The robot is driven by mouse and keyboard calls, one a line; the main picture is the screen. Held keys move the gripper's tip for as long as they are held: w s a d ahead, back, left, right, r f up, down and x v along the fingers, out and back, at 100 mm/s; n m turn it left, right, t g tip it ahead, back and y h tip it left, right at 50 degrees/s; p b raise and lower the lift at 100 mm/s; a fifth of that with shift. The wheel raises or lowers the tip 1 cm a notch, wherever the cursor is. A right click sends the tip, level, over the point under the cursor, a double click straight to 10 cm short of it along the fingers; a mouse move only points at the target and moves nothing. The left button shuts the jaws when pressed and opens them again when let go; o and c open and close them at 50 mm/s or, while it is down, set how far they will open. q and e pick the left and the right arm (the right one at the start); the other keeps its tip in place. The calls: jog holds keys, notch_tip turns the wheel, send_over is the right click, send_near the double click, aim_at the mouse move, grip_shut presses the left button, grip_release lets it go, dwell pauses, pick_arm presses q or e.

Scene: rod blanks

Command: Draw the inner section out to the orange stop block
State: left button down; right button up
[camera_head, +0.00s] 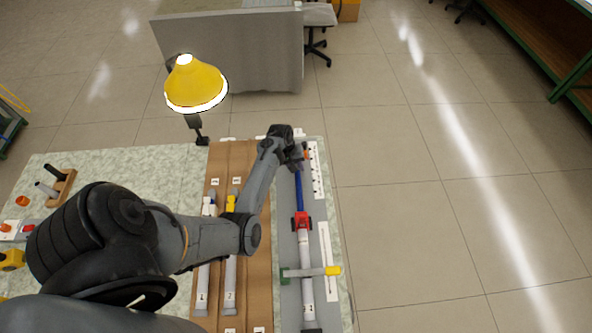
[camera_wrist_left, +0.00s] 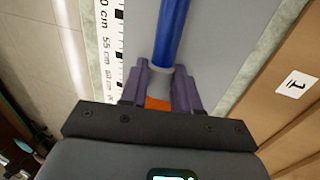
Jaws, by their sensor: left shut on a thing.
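The blue inner section (camera_head: 299,187) runs lengthwise along a grey strip at the bench's right side. It comes out of the white outer tube (camera_head: 305,245) through a red collar (camera_head: 300,221). In the left wrist view the blue section (camera_wrist_left: 172,35) ends in a grey tip (camera_wrist_left: 160,78). My left gripper (camera_wrist_left: 160,92) is shut on this tip with purple fingers; it also shows in the head view (camera_head: 301,157). The orange stop block (camera_wrist_left: 157,104) shows between the fingers, close by the tip. Whether they touch is hidden. My right gripper is not in view.
A clamp with a yellow-ended handle (camera_head: 320,271) lies across the outer tube. White scales (camera_head: 325,250) run beside the strip. Other rods (camera_head: 230,275) lie on a brown board (camera_head: 216,165) to the left. A yellow lamp (camera_head: 194,85) stands at the far edge.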

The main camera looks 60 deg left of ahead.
pick_arm(q)
jog(key=a, duration=0.1)
jog(key=w+a, duration=0.1)
jog(key=shift+a, duration=0.35)
jog(key=shift+d, duration=0.1)
jog(key=c, duration=0.8)
grip_release()
jog(key=shift+w, duration=0.1)
jog(key=shift+r, duration=0.5)
jog(key=p+v, duration=0.1)
jog(key=v, duration=0.9)
jog(key=shift+f, duration=0.1)
